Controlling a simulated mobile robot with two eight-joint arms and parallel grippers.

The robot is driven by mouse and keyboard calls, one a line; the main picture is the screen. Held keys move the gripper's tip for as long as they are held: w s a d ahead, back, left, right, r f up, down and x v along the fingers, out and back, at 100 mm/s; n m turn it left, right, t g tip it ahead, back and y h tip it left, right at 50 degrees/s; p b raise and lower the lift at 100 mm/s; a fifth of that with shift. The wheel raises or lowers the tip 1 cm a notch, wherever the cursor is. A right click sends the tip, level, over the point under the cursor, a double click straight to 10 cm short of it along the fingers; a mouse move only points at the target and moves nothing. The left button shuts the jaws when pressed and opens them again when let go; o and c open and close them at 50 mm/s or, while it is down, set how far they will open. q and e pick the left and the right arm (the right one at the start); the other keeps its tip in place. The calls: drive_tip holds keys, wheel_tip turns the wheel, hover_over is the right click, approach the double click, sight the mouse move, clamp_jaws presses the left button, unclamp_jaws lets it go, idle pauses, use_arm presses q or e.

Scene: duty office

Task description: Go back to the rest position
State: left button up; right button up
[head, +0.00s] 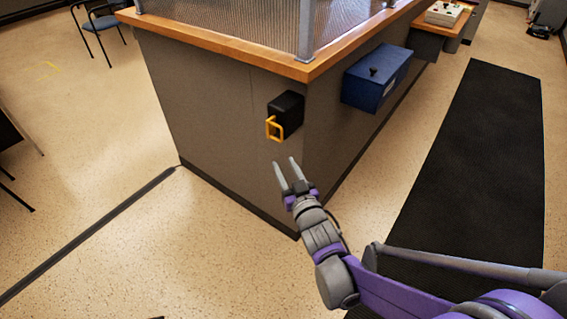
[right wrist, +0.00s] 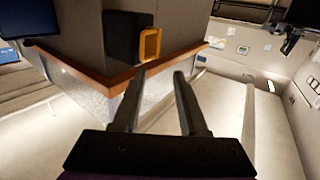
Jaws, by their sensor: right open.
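My right gripper (head: 286,172) is open and empty in front of the corner of the grey counter (head: 215,110). Its two fingers also show apart in the right wrist view (right wrist: 160,88). A black box (head: 288,113) with a yellow handle (head: 273,128) is fixed to the counter's side, above and just beyond the fingertips in the head view. The handle also shows in the right wrist view (right wrist: 150,45), past the fingertips and apart from them. My left gripper is not in view.
A blue box (head: 376,77) hangs on the counter's right face. A wooden ledge (head: 240,48) tops the counter. A black mat (head: 480,160) lies on the floor at right. A blue chair (head: 99,22) stands far left. The floor left of the counter is mostly open.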

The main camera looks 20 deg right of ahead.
idle(0.3)
drive_tip(key=s+d+f+g, duration=0.1)
drive_tip(key=s+f+g, duration=0.3)
drive_tip(key=s, duration=0.5)
drive_tip(key=s+d+f+m+g+h, duration=0.1)
drive_tip(key=s+f+g, duration=0.25)
drive_tip(key=s, duration=0.55)
drive_tip(key=s+f+g, duration=0.4)
drive_tip(key=s+g, duration=0.1)
drive_tip(key=s, duration=0.4)
use_arm(q)
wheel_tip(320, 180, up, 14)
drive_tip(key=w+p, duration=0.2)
drive_tip(key=p, duration=1)
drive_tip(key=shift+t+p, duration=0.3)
use_arm(e)
wheel_tip(320, 180, up, 14)
drive_tip(key=shift+w, duration=0.45)
drive_tip(key=shift+s, duration=0.15)
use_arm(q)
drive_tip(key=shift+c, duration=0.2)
